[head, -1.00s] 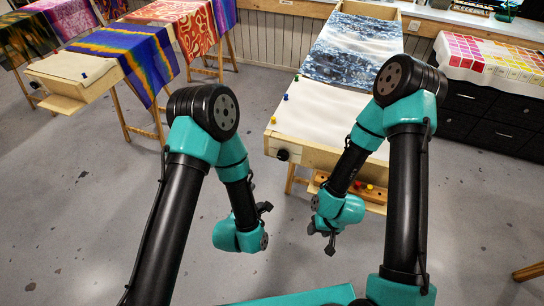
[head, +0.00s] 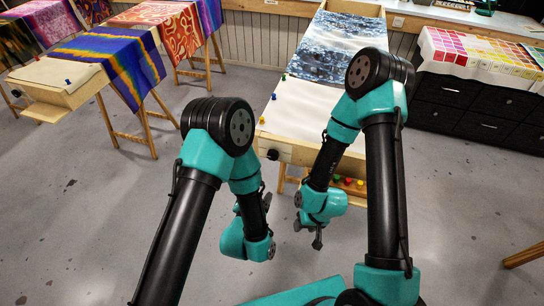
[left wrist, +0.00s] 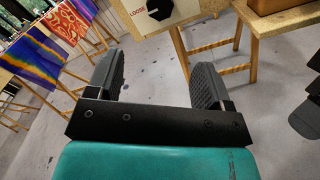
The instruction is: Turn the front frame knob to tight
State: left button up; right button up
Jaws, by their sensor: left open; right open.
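The front frame knob (head: 272,154) is black and sits on the left part of the wooden silk frame's (head: 300,152) front face. In the left wrist view the knob (left wrist: 160,10) shows at the top edge, partly cut off, with the word LOOSE on a pale label to its left. My left gripper (left wrist: 155,75) is open and empty, pointing toward the knob and apart from it. My right gripper (head: 309,228) is open and below the frame's front, to the right of the knob, touching nothing that I can see.
White cloth with coloured pins and blue patterned silk (head: 340,45) lie on the frame. A wooden tray with coloured items (head: 348,183) sits under its front, partly hidden by my right arm. Dyed cloths on trestles (head: 110,50) stand left. Black drawers (head: 470,105) stand right. The grey floor between is clear.

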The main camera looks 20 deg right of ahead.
aim_at(272, 157)
pick_arm(q)
jog(key=x, duration=1.6)
jog(key=shift+w, duration=0.1)
jog(key=shift+c, duration=0.4)
jog(key=shift+a, duration=0.1)
jog(key=c, duration=0.9)
jog(key=shift+o, duration=0.2)
